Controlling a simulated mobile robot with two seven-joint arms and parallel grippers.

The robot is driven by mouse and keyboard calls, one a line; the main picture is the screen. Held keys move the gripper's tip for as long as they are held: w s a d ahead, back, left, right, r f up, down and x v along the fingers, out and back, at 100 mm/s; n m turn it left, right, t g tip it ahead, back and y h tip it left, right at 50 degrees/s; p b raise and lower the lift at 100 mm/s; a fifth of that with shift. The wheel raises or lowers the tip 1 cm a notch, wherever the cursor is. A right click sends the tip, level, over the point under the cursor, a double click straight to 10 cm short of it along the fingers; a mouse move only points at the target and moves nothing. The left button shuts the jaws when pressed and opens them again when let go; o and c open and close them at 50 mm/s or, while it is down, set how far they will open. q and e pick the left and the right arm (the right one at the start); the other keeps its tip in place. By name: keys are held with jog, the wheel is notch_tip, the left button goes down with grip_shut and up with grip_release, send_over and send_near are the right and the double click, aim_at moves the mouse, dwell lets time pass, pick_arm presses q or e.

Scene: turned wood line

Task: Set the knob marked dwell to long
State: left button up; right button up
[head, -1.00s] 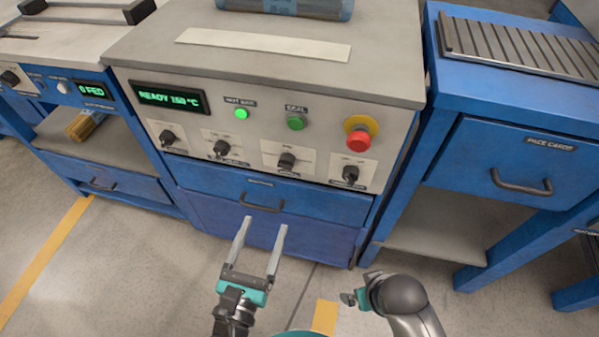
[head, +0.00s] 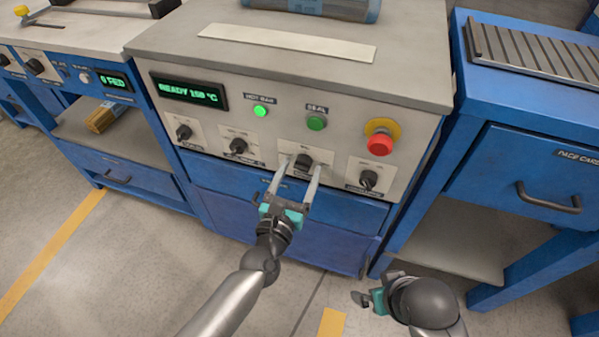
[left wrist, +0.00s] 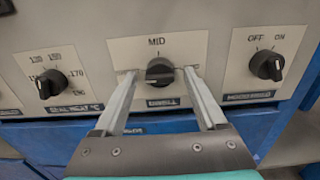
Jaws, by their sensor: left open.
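The dwell knob (head: 303,163) is a black rotary knob on a light plate on the machine's front panel. In the left wrist view the knob (left wrist: 160,71) has MID printed above it and a dwell label (left wrist: 163,103) below. Its grip bar looks roughly level; which mark it points at is hard to tell. My left gripper (head: 296,172) is open, with one finger on each side of the knob; contact cannot be told. The fingertips (left wrist: 159,73) cover the plate's side markings. My right gripper (head: 368,299) hangs low at the right, away from the panel.
A temperature knob (left wrist: 51,83) sits left of the dwell knob and an OFF/ON knob (left wrist: 267,65) right of it. Above are a lit green hot bar lamp (head: 260,111), a green seal button (head: 316,123) and a red stop button (head: 380,144). Blue drawers lie below.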

pick_arm(q)
grip_shut()
dwell(0.7)
